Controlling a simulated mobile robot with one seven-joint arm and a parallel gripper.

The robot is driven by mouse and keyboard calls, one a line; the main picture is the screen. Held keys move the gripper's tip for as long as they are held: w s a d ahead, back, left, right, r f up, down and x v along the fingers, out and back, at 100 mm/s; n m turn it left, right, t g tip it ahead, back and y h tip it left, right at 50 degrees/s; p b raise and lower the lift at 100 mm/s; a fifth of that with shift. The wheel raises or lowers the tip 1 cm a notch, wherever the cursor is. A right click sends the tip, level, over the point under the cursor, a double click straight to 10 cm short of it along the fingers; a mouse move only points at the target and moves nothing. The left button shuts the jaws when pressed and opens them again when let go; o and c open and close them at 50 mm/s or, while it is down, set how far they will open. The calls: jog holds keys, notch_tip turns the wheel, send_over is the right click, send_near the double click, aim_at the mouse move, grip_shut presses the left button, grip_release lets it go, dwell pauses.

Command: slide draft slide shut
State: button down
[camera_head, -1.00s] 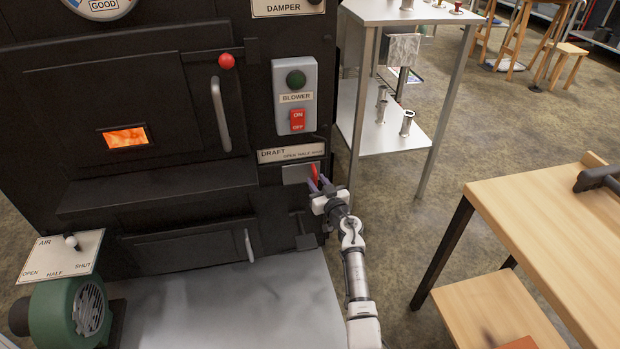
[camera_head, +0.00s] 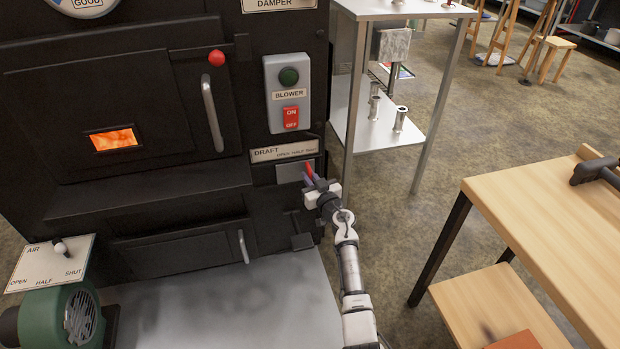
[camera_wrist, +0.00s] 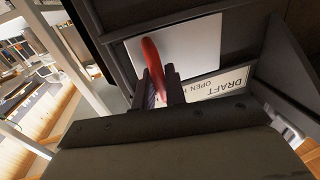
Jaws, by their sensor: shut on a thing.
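The draft slide is a grey metal plate (camera_head: 288,173) on the dark stove front, below the DRAFT label (camera_head: 284,151) marked OPEN, HALF, SHUT. Its red handle (camera_head: 309,171) stands out from the plate's right part, under the SHUT end of the label. My gripper (camera_head: 311,182) is at the handle, with its fingers closed around it. In the wrist view the plate (camera_wrist: 188,45) is pale, and the curved red handle (camera_wrist: 157,60) rises between the two fingers of my gripper (camera_wrist: 160,88). The handle's lower part is hidden by the fingers.
The blower box (camera_head: 289,92) is mounted above the label. A steel shelf stand (camera_head: 385,115) stands to the right, with open floor below it. A wooden table (camera_head: 550,215) is at the right. A green blower motor (camera_head: 65,315) is at the lower left.

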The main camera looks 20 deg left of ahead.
jog(key=shift+w+d+p, duration=0.6)
jog(key=shift+w+d, duration=0.15)
jog(key=shift+d, duration=0.3)
jog(key=c, duration=1.6)
grip_release()
jog(key=shift+o, duration=0.2)
jog(key=shift+s, duration=0.1)
